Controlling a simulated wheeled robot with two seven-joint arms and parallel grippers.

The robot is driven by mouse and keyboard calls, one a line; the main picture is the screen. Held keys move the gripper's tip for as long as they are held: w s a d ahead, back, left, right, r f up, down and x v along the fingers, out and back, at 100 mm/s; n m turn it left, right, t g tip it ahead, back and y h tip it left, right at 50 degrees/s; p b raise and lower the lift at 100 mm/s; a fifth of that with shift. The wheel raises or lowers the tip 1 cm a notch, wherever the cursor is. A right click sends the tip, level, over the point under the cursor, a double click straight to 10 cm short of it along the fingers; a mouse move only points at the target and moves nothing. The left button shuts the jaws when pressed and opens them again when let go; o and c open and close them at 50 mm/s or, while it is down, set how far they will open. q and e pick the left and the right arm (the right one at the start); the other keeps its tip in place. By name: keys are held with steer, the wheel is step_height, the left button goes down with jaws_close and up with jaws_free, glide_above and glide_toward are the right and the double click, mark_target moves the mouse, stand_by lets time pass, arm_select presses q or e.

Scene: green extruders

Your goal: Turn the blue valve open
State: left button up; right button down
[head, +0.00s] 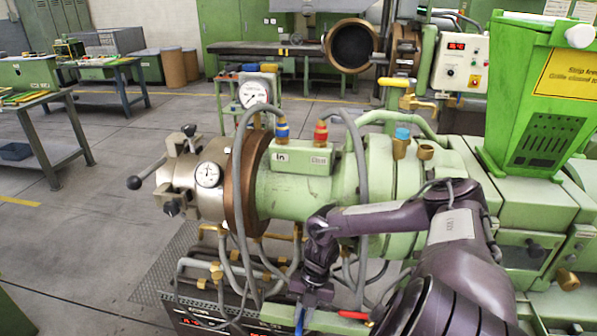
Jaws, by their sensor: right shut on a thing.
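The blue valve's handle (299,320) shows low in the head view, at the lower edge of the green extruder, pointing roughly up and down in the picture. My right arm reaches across the front of the extruder from the right. My right gripper (303,298) points down at the top of the blue handle and is shut on it. The fingertips are small and dark, so the exact grip is hard to make out. The valve body is partly hidden behind the gripper. My left gripper is not in view.
A red valve handle (353,315) sits just right of the blue one. Grey hoses (240,185) and brass pipes hang close by. The extruder barrel (310,190) lies above the gripper. A control box (215,315) stands below left. The floor at left is open.

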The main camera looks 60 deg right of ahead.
steer(key=c, duration=1.4)
jaws_free()
steer(key=b+v, duration=0.1)
steer(key=v, duration=0.6)
steer(key=shift+d+r+b, duration=0.15)
steer(key=shift+r+b, duration=0.25)
